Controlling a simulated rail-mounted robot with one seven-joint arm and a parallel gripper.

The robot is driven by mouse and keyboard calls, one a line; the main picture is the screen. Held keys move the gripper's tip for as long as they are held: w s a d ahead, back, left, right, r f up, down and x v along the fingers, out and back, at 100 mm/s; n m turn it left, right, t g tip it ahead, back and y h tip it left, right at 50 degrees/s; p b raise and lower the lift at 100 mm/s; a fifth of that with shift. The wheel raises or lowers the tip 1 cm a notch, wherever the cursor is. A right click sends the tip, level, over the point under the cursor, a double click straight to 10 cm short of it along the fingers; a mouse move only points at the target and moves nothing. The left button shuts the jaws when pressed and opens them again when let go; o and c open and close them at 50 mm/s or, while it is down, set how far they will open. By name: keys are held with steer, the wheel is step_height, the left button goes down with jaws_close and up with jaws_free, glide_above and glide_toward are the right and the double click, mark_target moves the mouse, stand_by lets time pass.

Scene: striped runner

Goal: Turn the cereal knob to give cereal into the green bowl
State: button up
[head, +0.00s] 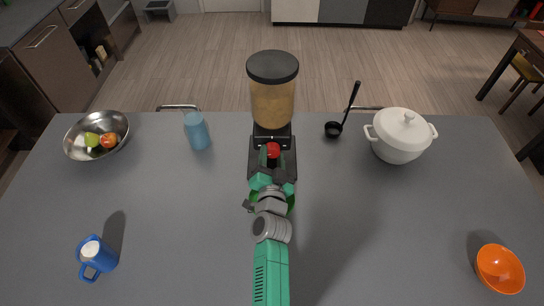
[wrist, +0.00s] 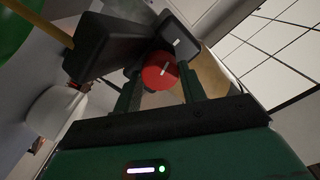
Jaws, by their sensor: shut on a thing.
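The cereal dispenser (head: 273,105) stands at the far middle of the counter, with a black lid, a clear hopper of cereal and a black base. Its red knob (head: 272,150) is on the near side; in the wrist view the knob (wrist: 157,72) shows a white mark, tilted. My gripper (wrist: 160,88) is shut on the knob, with a finger on each side. The green bowl (head: 254,199) is mostly hidden under my gripper in the head view; a green curve, likely the bowl (wrist: 15,32), shows at the wrist view's upper left. Its inside is not visible.
A blue cup (head: 197,132) and a metal fruit bowl (head: 75,149) stand left; a black ladle (head: 345,115) and white pot (head: 400,143) stand right. A blue mug (head: 101,257) and orange bowl (head: 499,268) are nearer. Counter between them is clear.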

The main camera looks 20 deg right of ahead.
steer(key=shift+m, duration=0.9)
steer(key=o, duration=0.7)
steer(key=shift+s, duration=0.1)
steer(key=p+v, duration=0.5)
steer(key=v, duration=0.2)
steer(key=shift+s+a+p, duration=0.15)
steer(key=shift+s+p, duration=0.15)
steer(key=shift+p, duration=0.05)
